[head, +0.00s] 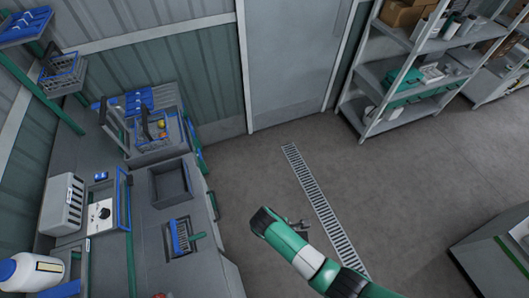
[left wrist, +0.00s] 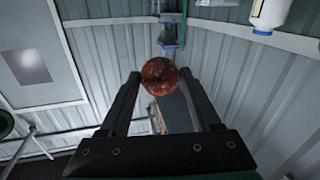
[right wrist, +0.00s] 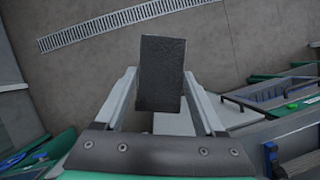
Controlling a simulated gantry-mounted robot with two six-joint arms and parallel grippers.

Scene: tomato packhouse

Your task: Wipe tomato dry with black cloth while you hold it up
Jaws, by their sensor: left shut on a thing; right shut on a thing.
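The tomato (left wrist: 159,77) is dark red with pale specks that look like water drops. My left gripper (left wrist: 159,83) is shut on it and holds it up at the fingertips. The black cloth (right wrist: 161,72) is a dark, flat rectangle in the right wrist view. My right gripper (right wrist: 160,88) is shut on it, and it stands out past the fingertips. The tomato and cloth are not seen touching in any view. In the head view, a green and white arm of mine comes in from the lower right; neither gripper's hold can be made out there.
At left in the head view is a grey bench with an empty dark tray (head: 171,182), a blue brush (head: 181,238), a white bottle (head: 31,271) and a crate (head: 152,142) holding produce. A shelf rack (head: 419,62) stands at back right. The middle floor is open.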

